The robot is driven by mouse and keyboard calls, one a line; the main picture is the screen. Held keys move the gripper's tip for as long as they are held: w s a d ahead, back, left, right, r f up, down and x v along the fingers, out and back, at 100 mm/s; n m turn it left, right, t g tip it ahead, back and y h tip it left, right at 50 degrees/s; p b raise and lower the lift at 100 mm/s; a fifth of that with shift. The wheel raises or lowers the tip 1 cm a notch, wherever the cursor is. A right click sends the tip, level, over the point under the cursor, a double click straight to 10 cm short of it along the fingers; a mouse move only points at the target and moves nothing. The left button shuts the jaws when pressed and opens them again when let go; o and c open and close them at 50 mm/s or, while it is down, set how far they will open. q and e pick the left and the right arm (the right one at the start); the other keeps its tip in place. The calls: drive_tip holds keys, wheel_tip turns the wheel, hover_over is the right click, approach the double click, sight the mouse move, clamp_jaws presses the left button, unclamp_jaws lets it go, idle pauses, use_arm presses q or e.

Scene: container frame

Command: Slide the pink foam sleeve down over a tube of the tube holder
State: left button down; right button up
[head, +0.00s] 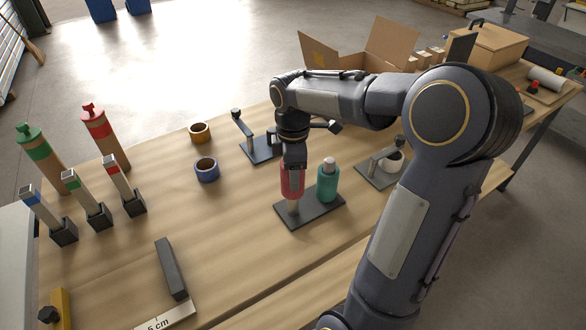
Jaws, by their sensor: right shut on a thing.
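The tube holder is a dark flat base (309,211) with two upright tubes, standing on the wooden table. A teal sleeve (327,186) is around its right tube, whose pale top shows above it. The pink foam sleeve (291,183) is upright in line with the left tube (293,207), whose pale lower part shows beneath it. The sleeve appears to be around the upper part of that tube, with its lower end above the base. My right gripper (292,168) points down and is shut on the pink sleeve. My left gripper is out of view.
Orange (200,132) and blue (207,169) tape rolls lie left of the holder. Metal fixtures (262,148) stand behind it. Several coloured-top tools (130,190) stand at the left. A dark bar (171,268) lies in front. An open cardboard box (350,58) is at the back.

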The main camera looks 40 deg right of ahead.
drive_tip(key=shift+f+b, duration=2.65)
drive_tip(key=shift+f, duration=1.2)
idle(1.2)
drive_tip(key=o, duration=1.5)
drive_tip(key=shift+o, duration=0.2)
drive_tip(key=shift+r, duration=0.1)
drive_tip(key=shift+r+p, duration=3.15)
drive_tip(key=shift+r, duration=0.3)
